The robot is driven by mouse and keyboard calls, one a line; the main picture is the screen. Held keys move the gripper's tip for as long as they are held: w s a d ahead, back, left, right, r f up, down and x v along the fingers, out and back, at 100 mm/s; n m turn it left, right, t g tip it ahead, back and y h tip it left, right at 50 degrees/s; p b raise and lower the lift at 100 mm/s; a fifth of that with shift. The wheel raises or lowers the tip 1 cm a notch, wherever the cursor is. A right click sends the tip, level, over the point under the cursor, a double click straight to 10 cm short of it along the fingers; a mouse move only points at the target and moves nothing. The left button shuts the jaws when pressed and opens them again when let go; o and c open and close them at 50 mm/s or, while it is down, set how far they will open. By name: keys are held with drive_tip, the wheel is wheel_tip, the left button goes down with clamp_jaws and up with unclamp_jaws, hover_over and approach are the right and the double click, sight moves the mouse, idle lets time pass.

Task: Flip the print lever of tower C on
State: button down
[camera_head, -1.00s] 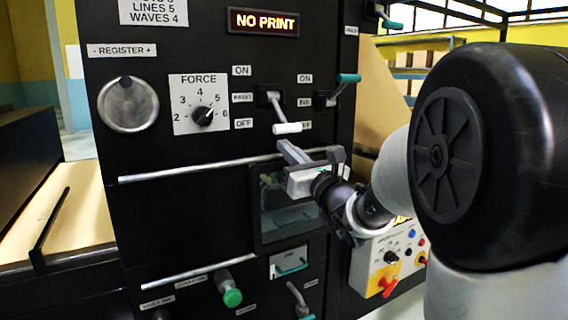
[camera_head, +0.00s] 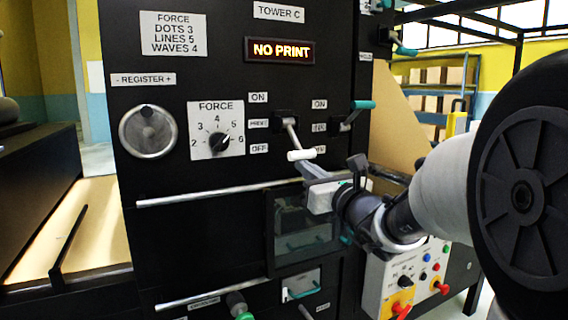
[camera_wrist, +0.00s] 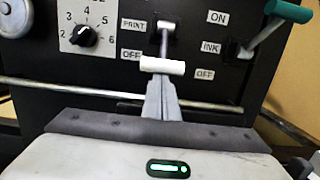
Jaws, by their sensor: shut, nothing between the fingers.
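The print lever of tower C hangs toward OFF, its white crossbar handle (camera_head: 301,155) at the lower end of a metal rod. In the wrist view the handle (camera_wrist: 162,66) is just above my fingertips. My gripper (camera_head: 307,166) is shut and empty, directly under the handle; I cannot tell whether it touches. The print plate has ON above and OFF below; in the wrist view its ON label is out of frame. The lit sign (camera_head: 280,50) reads NO PRINT, under the TOWER C label (camera_head: 279,12).
The teal-handled ink lever (camera_head: 361,105) points up and outward, close right of the print lever. A force dial (camera_head: 217,143) and register knob (camera_head: 148,131) are to the left. A metal rail (camera_head: 215,193) crosses below. A control box (camera_head: 405,280) is lower right.

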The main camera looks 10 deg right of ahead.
drive_tip(key=shift+s+r+p, duration=0.1)
drive_tip(key=shift+r+p, duration=0.25)
drive_tip(key=shift+p, duration=0.05)
